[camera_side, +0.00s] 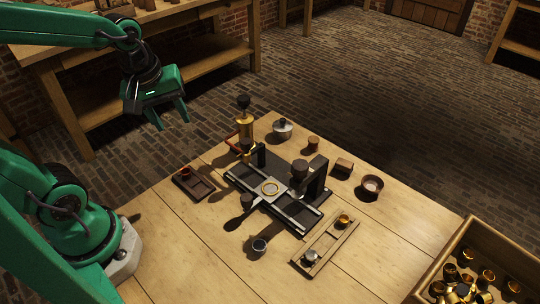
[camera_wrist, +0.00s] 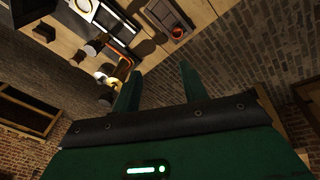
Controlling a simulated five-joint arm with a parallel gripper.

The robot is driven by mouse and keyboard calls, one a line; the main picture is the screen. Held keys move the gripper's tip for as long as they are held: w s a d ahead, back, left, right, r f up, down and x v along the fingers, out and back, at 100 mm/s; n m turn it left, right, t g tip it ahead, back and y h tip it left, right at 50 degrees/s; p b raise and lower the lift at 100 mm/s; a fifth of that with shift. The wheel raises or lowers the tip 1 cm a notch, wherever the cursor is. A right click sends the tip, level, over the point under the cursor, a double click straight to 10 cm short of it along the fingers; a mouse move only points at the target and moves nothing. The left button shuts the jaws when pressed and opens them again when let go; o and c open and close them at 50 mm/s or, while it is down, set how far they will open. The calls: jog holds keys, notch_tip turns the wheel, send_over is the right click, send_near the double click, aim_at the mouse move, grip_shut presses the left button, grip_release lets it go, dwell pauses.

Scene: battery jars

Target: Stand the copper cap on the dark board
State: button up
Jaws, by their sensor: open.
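The dark board (camera_side: 197,187) is a small, dark brown tray on the left part of the table. It also shows at the top of the wrist view (camera_wrist: 163,12). A small orange-red copper cap (camera_side: 186,172) is at the board's far left end; it also shows in the wrist view (camera_wrist: 177,31). It appears to rest on the board, but its exact pose is too small to tell. My gripper (camera_side: 173,119) is open and empty, high up and well apart from the board. Its two green fingers show in the wrist view (camera_wrist: 160,70).
A black press-like fixture with rails (camera_side: 270,188) fills the table's middle. A brass device (camera_side: 245,125) stands behind it. A wooden tray (camera_side: 326,246) holds a gold cup and a silvery piece. A crate (camera_side: 420,290) of brass pieces is at the lower right.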

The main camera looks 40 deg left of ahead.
jog(key=s+d+r+m+t, duration=0.2)
jog(key=r+m, duration=0.3)
jog(key=m, duration=0.6)
jog(key=shift+s+d+t, duration=0.3)
jog(key=shift+s+t, duration=0.1)
jog(key=shift+s, duration=0.15)
dwell(0.4)
